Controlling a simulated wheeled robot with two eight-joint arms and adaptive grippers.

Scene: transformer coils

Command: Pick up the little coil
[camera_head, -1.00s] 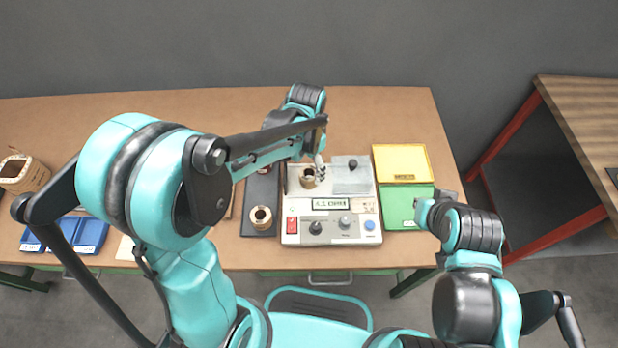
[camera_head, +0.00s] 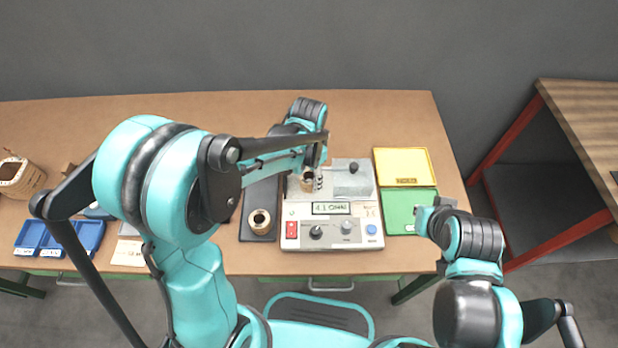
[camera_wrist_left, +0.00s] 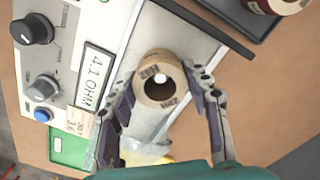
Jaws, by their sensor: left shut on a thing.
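The little coil (camera_head: 306,184), a small tan ring-shaped spool with a dark hole, stands on the left part of the grey tester's top plate (camera_head: 350,183). In the left wrist view the little coil (camera_wrist_left: 160,92) sits between the two fingers, with printed marks on its rim. My left gripper (camera_head: 312,180) is shut on it; in the wrist view the gripper (camera_wrist_left: 160,76) has a fingertip on each side. I cannot tell whether the coil still touches the plate.
Another coil (camera_head: 260,221) stands on a dark tray (camera_head: 258,196) left of the tester. The tester display (camera_wrist_left: 90,80) reads 4.1 OHM. A yellow bin (camera_head: 402,165) and a green bin (camera_head: 402,198) lie right. Blue trays (camera_head: 62,234) and a larger coil (camera_head: 18,178) are at the far left.

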